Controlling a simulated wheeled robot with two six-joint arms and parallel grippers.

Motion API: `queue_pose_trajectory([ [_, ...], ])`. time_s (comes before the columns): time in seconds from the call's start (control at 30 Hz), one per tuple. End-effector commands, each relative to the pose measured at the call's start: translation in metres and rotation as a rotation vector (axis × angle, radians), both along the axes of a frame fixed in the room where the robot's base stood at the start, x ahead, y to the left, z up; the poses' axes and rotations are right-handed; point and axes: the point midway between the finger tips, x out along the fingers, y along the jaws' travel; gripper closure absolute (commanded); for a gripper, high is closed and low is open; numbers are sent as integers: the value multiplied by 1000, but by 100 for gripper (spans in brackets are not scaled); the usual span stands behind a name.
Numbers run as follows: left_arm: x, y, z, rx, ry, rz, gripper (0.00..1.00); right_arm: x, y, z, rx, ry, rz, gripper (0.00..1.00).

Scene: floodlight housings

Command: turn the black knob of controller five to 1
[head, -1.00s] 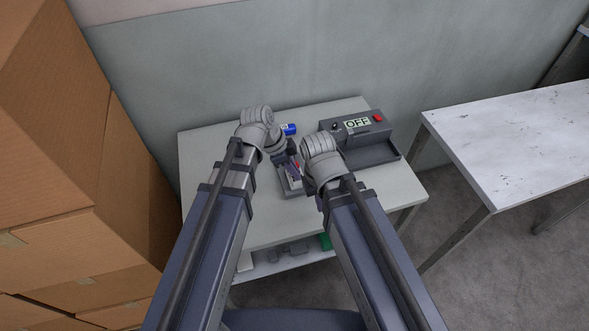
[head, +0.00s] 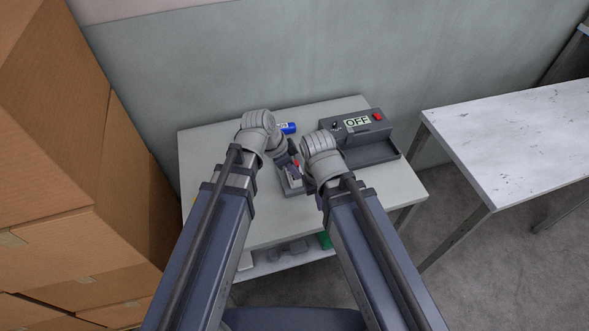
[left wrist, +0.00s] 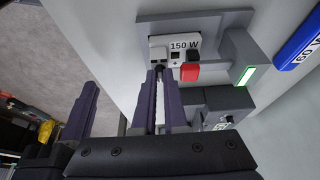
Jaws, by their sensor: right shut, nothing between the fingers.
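In the left wrist view a grey fixture (left wrist: 190,20) holds a unit with a white label (left wrist: 186,41) reading "150 W". A dark block (left wrist: 193,55), a red block (left wrist: 189,72) and a green lit strip (left wrist: 246,75) show beside it. My left gripper (left wrist: 160,76) points at the unit, with a small dark knob-like tip (left wrist: 158,68) at its fingertips. A narrow gap shows between its fingers; whether they grip the knob is unclear. My right gripper (left wrist: 91,88) is shut and empty, left of it. Knob markings and controller number are unreadable.
On the small table (head: 225,142) a grey device (head: 380,152) with an "OFF" display and red button stands at the right. A blue cylinder (head: 289,128) lies at the back. Cardboard boxes (head: 60,160) stand at the left and another table (head: 510,130) at the right.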

Motion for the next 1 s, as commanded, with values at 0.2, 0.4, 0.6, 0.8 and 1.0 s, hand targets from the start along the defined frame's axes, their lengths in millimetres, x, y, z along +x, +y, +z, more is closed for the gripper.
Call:
queue_pose_trajectory([
  [0.2,0,0,0,0,0,0,78,0,0,0,0,0,0,100],
  [0.4,0,0,1,0,0,0,78,0,0,1,0,0,0,100],
  [0.6,-1,4,12,-1,0,0,78,0,0,12,0,0,0,100],
  [0.8,-4,12,35,-1,0,1,78,0,0,35,0,0,0,100],
  [1.0,-8,22,61,0,0,1,78,0,0,61,0,0,0,100],
])
